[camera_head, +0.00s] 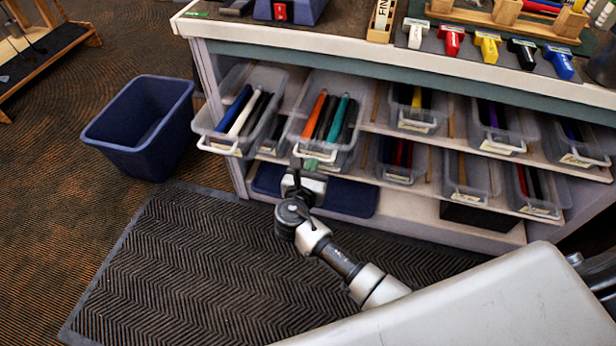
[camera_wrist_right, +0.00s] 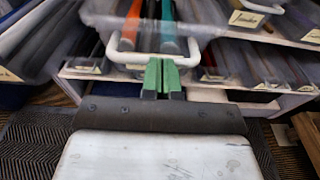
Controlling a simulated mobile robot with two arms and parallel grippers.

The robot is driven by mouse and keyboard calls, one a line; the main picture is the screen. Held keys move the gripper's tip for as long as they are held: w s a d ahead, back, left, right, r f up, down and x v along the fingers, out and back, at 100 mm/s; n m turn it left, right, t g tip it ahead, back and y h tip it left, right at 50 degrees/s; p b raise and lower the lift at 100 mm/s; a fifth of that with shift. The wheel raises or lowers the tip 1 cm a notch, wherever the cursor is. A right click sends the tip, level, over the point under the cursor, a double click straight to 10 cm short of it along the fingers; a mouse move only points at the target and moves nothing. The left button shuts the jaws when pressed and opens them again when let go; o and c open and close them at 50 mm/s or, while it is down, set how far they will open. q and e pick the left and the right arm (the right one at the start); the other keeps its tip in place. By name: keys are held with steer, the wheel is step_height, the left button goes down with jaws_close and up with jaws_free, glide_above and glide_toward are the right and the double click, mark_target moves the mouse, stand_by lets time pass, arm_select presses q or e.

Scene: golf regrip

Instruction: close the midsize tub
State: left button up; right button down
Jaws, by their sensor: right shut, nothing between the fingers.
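Two clear tubs stick out of the upper shelf at its left end. One tub (camera_head: 325,133) holds orange, black and teal grips and has a white front handle, which also shows in the right wrist view (camera_wrist_right: 150,58). The other tub (camera_head: 221,135), to its left, holds blue, white and dark grips. I cannot read which one is labelled midsize. My right gripper (camera_head: 305,163) is shut and empty, its green fingertips (camera_wrist_right: 161,76) right at the handle of the orange-and-teal tub. I cannot tell whether they touch it. My left gripper is not in view.
Other clear tubs (camera_head: 417,118) sit further in on the shelves to the right. A blue bin (camera_head: 140,128) stands on the floor left of the bench. A dark ribbed mat (camera_head: 190,265) covers the clear floor in front. Colored tools (camera_head: 487,45) lie on the bench top.

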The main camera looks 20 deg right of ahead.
steer(key=b, duration=0.2)
glide_toward(325, 132)
steer(key=w+d+r, duration=0.1)
steer(key=r, duration=0.1)
steer(key=w+d+r, duration=0.2)
steer(key=shift+w+d+r, duration=0.15)
steer(key=shift+d, duration=0.05)
steer(key=b+x, duration=0.1)
steer(key=x, duration=0.1)
steer(key=b+x, duration=0.1)
steer(key=x, duration=0.1)
steer(key=r+b+x, duration=0.1)
steer(key=x, duration=0.2)
steer(key=shift+d+f, duration=0.1)
steer(key=shift+w+d, duration=0.1)
steer(key=shift+w, duration=0.05)
steer(key=shift+r+b, duration=0.25)
steer(key=shift+b, duration=0.05)
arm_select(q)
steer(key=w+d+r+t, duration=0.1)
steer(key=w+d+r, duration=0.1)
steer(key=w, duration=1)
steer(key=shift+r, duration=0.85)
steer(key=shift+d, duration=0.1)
arm_select(e)
steer(key=shift+w+d+r, duration=0.1)
steer(key=shift+d+r, duration=0.05)
steer(key=shift+r, duration=0.05)
